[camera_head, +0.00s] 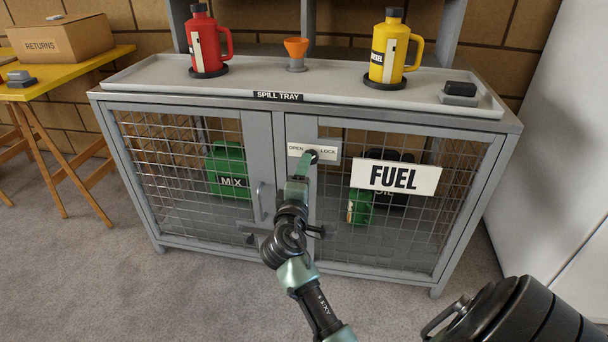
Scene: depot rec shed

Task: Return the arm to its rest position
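My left arm reaches up from the bottom middle to the front of a grey mesh-door cabinet (275,125). Its dark end, my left gripper (311,157), is at the white OPEN/LOCK plate (328,153) near the meeting edges of the two doors. The fingers are small and seen from behind, so I cannot tell whether they are open or shut, or whether they touch the latch there. The arm hides part of the door edges. A black part of mine shows at the bottom right; my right gripper is not in view. Both doors look closed.
On the spill tray (135,84) stand a red jug (203,48), an orange funnel (296,47) and a yellow jug (388,52). Green cans (226,165) are behind the mesh. A yellow table (85,65) with a RETURNS box (65,38) is left. Floor in front is clear.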

